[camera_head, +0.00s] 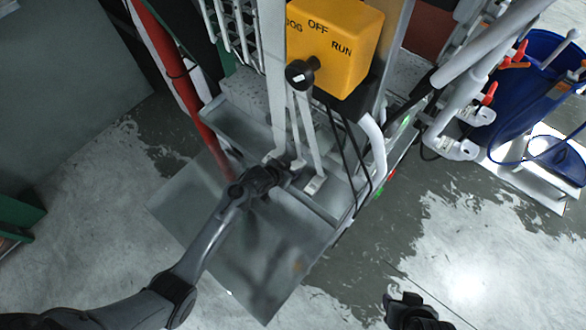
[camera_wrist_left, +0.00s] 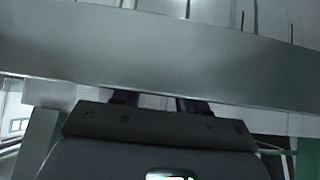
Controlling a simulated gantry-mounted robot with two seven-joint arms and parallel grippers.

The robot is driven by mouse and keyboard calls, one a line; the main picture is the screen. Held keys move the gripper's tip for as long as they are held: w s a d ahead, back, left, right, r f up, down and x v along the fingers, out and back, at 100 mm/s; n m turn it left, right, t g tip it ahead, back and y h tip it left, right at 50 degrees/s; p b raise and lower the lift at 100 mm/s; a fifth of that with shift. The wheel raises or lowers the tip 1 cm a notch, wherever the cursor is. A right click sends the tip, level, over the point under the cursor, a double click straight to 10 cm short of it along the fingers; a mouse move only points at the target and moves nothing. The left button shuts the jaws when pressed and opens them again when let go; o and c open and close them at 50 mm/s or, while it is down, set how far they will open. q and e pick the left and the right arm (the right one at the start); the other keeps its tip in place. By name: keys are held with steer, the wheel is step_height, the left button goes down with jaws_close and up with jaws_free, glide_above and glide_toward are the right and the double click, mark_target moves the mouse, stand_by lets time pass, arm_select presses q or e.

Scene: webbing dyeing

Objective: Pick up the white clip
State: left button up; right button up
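White webbing straps hang down to the grey metal tray (camera_head: 225,133) and end in small white clips. One white clip (camera_head: 314,185) lies at the right, inside the tray. Another white clip (camera_head: 298,163) is just left of it, close to my left gripper (camera_head: 278,174). My left gripper is at the tray's front edge. In the left wrist view its two dark fingers (camera_wrist_left: 158,101) stand apart, with their tips hidden behind a grey metal wall (camera_wrist_left: 160,55). No clip shows between them. My right gripper (camera_head: 405,300) is low at the bottom right, away from the clips.
A yellow switch box (camera_head: 335,45) with a black knob (camera_head: 300,73) stands above the tray. A red post (camera_head: 180,80) is at its left. Black cables (camera_head: 352,150) hang at the right. A blue bin (camera_head: 545,75) is at the far right.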

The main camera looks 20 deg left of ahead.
arm_select(q)
steer(key=shift+c, duration=1.1)
steer(key=shift+r, duration=0.15)
